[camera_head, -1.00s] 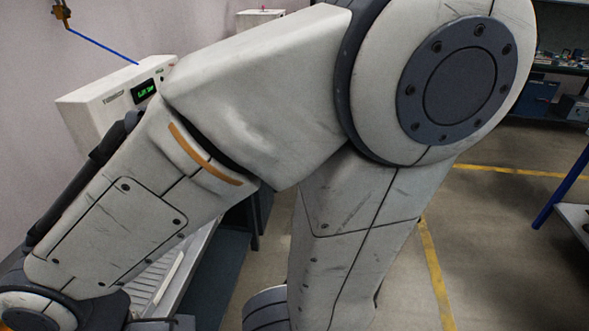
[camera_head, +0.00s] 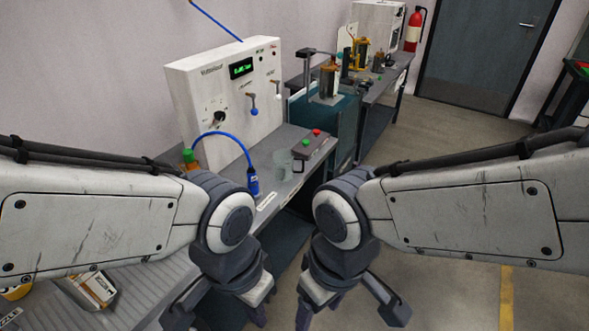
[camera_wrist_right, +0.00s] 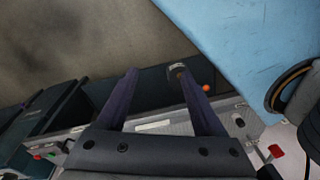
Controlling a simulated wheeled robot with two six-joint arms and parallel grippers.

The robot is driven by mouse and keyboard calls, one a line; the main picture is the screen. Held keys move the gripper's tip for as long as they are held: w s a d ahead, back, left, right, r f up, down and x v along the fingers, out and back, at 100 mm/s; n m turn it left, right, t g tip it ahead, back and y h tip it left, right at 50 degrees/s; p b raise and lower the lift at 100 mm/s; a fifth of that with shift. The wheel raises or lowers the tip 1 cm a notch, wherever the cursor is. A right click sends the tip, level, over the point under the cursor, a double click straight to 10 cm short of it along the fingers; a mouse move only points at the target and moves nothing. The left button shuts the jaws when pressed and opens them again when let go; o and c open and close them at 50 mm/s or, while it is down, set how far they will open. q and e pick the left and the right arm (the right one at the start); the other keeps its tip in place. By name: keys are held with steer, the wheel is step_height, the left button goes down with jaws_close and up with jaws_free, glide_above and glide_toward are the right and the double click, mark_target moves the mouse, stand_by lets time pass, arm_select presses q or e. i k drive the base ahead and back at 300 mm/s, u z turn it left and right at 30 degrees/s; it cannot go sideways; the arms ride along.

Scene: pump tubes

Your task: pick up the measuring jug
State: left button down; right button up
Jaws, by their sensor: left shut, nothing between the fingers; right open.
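The measuring jug (camera_head: 283,164) is a small clear vessel with a handle on its right. It stands upright on the grey bench (camera_head: 292,187), beside a button box, in the head view. My left gripper (camera_head: 259,317) is shut and empty, low in the picture and nearer than the jug. My right gripper (camera_head: 306,318) hangs to its right, also apart from the jug. In the right wrist view the right gripper (camera_wrist_right: 153,74) is open, with no object held between its fingers. I cannot make out the jug in that view.
A white panel unit (camera_head: 222,95) stands behind the bench. The button box (camera_head: 312,146) has red and green buttons. A second bench (camera_head: 385,82) stands farther back. Free floor lies right.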

mark_target(282, 160)
steer(key=z, duration=1.1)
steer(key=i, duration=1.65)
steer(key=u, duration=2.8)
